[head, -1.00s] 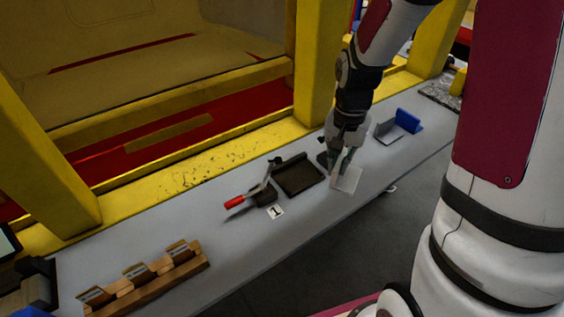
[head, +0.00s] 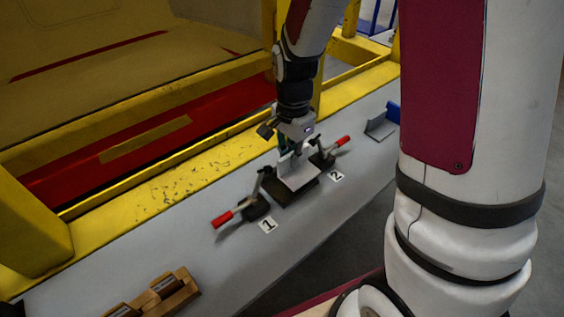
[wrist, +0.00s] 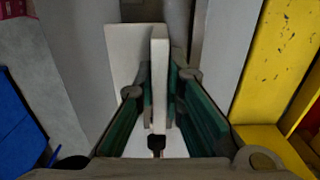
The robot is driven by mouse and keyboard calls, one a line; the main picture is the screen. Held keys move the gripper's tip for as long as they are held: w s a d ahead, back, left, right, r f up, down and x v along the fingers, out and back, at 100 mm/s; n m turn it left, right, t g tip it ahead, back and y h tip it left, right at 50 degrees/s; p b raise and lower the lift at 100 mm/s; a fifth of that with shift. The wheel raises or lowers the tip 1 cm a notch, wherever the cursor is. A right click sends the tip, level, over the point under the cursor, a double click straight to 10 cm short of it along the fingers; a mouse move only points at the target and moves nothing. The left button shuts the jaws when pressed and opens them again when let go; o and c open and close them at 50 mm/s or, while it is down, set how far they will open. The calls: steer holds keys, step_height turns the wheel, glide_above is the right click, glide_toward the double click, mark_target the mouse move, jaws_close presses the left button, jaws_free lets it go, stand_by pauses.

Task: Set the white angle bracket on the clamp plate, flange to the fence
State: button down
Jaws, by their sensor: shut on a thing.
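The white angle bracket (head: 300,174) is in my gripper (head: 290,151), over the dark clamp plate (head: 291,195) in the head view. Its flat leg covers much of the plate, whose front edge shows below; I cannot tell whether they touch. In the wrist view the upright flange (wrist: 159,70) stands between the green fingers of my gripper (wrist: 160,88), with the flat leg (wrist: 123,55) to its left. The fence at the plate's back is mostly hidden by the bracket and gripper.
Red-handled clamps flank the plate: clamp 1 (head: 232,214) at left and clamp 2 (head: 330,153) at right. A blue block (head: 394,112) with a grey angled piece (head: 379,127) stands farther right. A wooden card rack (head: 171,292) is at lower left. The front bench strip is clear.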

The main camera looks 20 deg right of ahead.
steer(key=shift+w+a+f, duration=0.2)
steer(key=shift+w+a, duration=0.6)
steer(key=shift+w, duration=0.3)
steer(key=shift+f, duration=1.65)
steer(key=shift+f, duration=0.15)
steer(key=c, duration=1.7)
jaws_free()
